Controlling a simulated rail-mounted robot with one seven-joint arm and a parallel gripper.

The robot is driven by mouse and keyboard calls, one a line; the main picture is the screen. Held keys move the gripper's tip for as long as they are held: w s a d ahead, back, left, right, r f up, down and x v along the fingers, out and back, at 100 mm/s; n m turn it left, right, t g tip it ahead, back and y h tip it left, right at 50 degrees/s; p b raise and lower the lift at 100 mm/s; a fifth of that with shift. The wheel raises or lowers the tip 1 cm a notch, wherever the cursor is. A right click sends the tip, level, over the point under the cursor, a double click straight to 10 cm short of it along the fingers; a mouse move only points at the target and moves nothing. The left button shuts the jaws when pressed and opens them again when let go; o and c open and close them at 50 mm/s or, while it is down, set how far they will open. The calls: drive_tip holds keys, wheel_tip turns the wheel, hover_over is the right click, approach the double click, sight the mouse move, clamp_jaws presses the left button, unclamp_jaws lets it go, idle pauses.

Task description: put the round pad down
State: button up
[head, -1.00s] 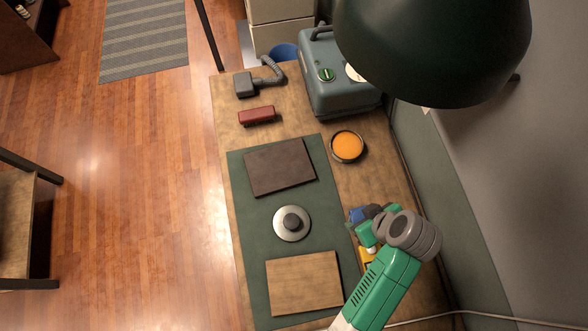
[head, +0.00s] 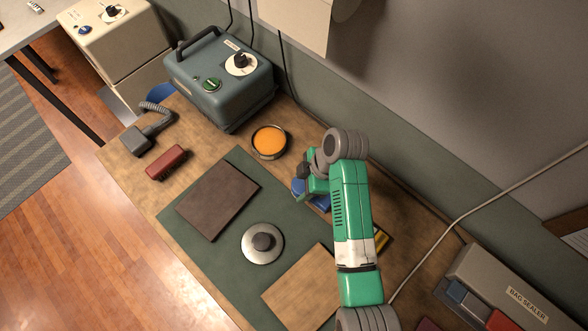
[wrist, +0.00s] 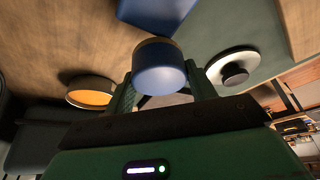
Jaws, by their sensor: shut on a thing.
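A short blue cylinder (wrist: 160,68) with a pale brown rim sits between the fingers of my gripper (wrist: 160,88) in the wrist view. It is the likely round pad. My gripper is shut on it, above the workbench. In the head view, my green arm partly hides the gripper (head: 312,182), and a blue patch (head: 320,203) shows beside it. I cannot tell whether that patch is the held cylinder or the separate blue block (wrist: 150,12) seen ahead in the wrist view.
A green mat (head: 205,253) carries a dark board (head: 217,198), a steel disc with a black knob (head: 262,243) and a wooden board (head: 305,285). A round orange-filled tin (head: 269,141) stands left of my gripper. A bag sealer (head: 500,290) is at lower right. Bare bench shows around the tin.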

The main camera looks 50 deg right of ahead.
drive_tip(key=w+d, duration=0.1)
drive_tip(key=w, duration=0.1)
drive_tip(key=w+d+b, duration=0.1)
drive_tip(key=w, duration=0.1)
drive_tip(key=w+d, duration=0.1)
drive_tip(key=w, duration=0.1)
drive_tip(key=shift+f, duration=0.35)
drive_tip(key=shift+f+b, duration=0.75)
drive_tip(key=shift+f, duration=1)
drive_tip(key=shift+f, duration=0.15)
drive_tip(key=o, duration=0.9)
drive_tip(key=p+v, duration=0.2)
drive_tip(key=v, duration=1)
drive_tip(key=shift+a+r+p, duration=0.15)
drive_tip(key=shift+r+p, duration=0.1)
drive_tip(key=shift+p, duration=0.1)
drive_tip(key=shift+w, duration=0.1)
